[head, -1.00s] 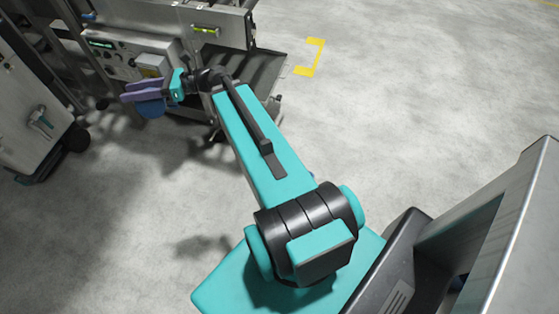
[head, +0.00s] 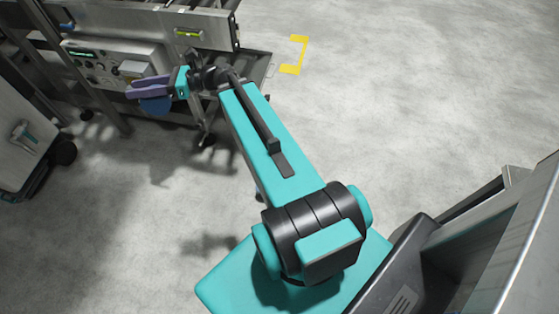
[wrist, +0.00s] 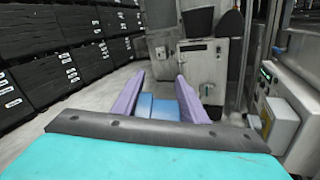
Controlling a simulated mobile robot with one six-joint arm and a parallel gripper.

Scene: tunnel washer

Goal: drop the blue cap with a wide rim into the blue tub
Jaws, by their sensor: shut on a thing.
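My gripper (head: 146,88) is at the upper left in the head view, raised above the floor, with its two purple fingers closed on the blue cap (head: 156,106). The cap shows below the fingers in the head view and between them in the wrist view (wrist: 158,108). Its far side and most of its rim are hidden by the fingers. I cannot make out the blue tub in either view.
A metal machine with a control panel (head: 100,62) stands just behind my gripper. A grey wheeled cabinet (head: 25,140) is at the left. Black stacked bins (wrist: 60,60) line the left of the wrist view. The floor (head: 420,110) to the right is clear, with a yellow marking (head: 295,55).

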